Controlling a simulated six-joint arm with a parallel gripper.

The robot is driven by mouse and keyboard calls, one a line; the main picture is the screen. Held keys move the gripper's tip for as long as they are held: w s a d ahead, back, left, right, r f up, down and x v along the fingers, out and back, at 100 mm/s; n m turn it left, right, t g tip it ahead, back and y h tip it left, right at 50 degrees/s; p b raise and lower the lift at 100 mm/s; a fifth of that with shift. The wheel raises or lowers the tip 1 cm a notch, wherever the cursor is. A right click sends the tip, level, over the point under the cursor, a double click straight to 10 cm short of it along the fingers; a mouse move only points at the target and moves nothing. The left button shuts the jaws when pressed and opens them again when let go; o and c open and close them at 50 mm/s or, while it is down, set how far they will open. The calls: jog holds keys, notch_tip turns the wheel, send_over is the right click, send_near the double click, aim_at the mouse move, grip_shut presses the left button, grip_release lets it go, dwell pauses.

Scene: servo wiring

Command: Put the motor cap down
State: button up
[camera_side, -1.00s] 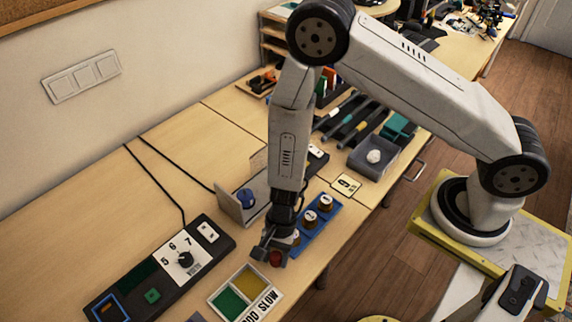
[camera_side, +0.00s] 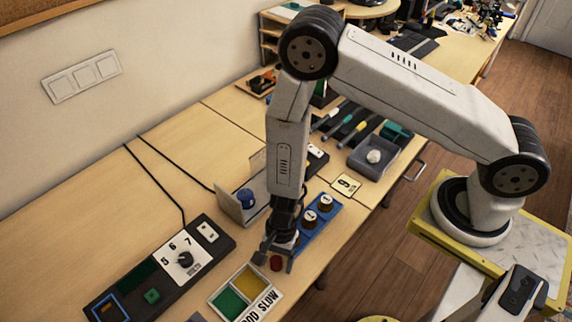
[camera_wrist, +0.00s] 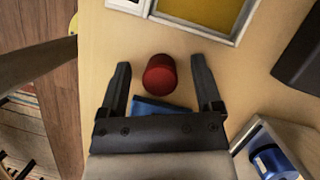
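The motor cap is a small red cylinder. In the side view the red cap (camera_side: 276,264) rests on the wooden table, just in front of the blue rack and near the two-colour tray. In the wrist view the red cap (camera_wrist: 160,75) stands on the table between my two fingers, with a gap on each side. My gripper (camera_side: 275,260) points down over it and is open; in the wrist view its fingers (camera_wrist: 163,82) are spread wide and touch nothing.
A blue rack (camera_side: 318,225) with several round pieces stands behind my gripper. A tray with green and yellow fields (camera_side: 264,308) lies in front. A black control box (camera_side: 218,238) is at left, and a bracket with a blue motor (camera_side: 247,199) stands close by. The table's front edge is near.

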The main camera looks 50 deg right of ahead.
jog(key=shift+r, duration=0.15)
jog(key=v, duration=1.2)
dwell(0.4)
jog(key=shift+w+d, duration=0.1)
dwell(0.5)
jog(key=s+d+r+n+t+h, duration=0.1)
jog(key=d+r+n+t+h, duration=0.3)
jog(key=d+r+n, duration=0.9)
jog(key=d+r, duration=0.2)
jog(key=shift+s+d+n, duration=0.25)
jog(key=shift+s+n, duration=0.05)
jog(key=shift+s, duration=0.05)
